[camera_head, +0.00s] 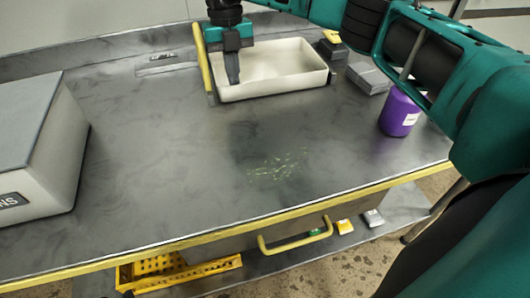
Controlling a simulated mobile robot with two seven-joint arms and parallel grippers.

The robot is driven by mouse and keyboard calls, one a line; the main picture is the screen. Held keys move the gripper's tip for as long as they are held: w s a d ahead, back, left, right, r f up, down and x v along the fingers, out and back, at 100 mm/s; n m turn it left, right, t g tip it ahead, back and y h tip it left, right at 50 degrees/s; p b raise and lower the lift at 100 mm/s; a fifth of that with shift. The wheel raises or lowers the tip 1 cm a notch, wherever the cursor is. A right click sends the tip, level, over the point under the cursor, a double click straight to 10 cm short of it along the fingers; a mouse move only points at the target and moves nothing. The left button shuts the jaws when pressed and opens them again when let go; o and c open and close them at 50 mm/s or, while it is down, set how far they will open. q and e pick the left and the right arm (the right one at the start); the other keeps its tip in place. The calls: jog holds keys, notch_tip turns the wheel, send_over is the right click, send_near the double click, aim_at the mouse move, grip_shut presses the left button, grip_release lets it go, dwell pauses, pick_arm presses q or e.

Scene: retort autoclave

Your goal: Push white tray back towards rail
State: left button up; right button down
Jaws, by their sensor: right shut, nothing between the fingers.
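The white tray (284,89) is a shallow open box near the back of the steel table. It looks empty. My right gripper (232,82) points down at the tray's left end, its fingers shut with nothing between them. The fingers overlap the tray's left part in the picture; I cannot tell whether they touch it. A yellow rail (203,62) runs just left of the gripper and tray. My left gripper is not in view.
A grey-topped white box (40,150) stands at the left. A purple jar (399,112) and grey block (368,77) stand right of the tray. A yellow crate (180,273) sits below the front edge.

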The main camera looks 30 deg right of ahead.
jog(key=shift+d+r+p, duration=0.2)
jog(key=shift+r+p, duration=0.2)
jog(key=shift+p, duration=0.45)
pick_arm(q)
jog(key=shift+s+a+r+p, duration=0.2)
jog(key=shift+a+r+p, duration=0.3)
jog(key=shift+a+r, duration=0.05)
pick_arm(e)
notch_tip(320, 180, up, 12)
jog(key=w, duration=0.2)
jog(key=shift+d, duration=0.2)
